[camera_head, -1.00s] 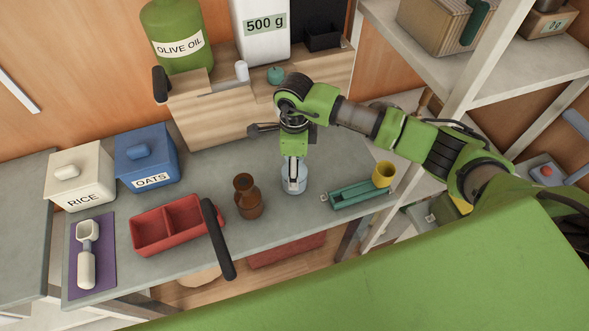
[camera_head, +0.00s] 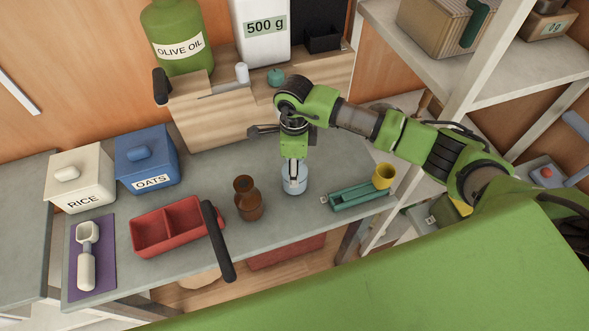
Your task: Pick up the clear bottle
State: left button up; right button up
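The clear bottle (camera_head: 301,186) is pale and see-through. It stands on the grey counter, between the brown bottle and the teal tray. My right gripper (camera_head: 293,180) points down at it from above, with its fingers at the bottle's upper part. The finger seen edge-on covers part of the bottle, so I cannot tell whether the fingers are closed on it. The bottle looks upright and still seems to rest on the counter. My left gripper is not in view.
A brown bottle (camera_head: 248,204) stands close on the left. A teal tray (camera_head: 352,197) and a yellow cup (camera_head: 383,176) are on the right. A red divided tray (camera_head: 150,251) lies further left. A wooden riser (camera_head: 210,117) stands behind. A black bar (camera_head: 216,241) shows near the counter's front edge.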

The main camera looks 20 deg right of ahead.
jog(key=s+a+r+b, duration=0.2)
jog(key=s+r, duration=0.4)
jog(key=s+a+r+b, duration=0.2)
jog(key=s+r+b, duration=0.1)
jog(key=s+r, duration=0.3)
jog(key=shift+s+a, duration=0.25)
jog(key=shift+s, duration=0.35)
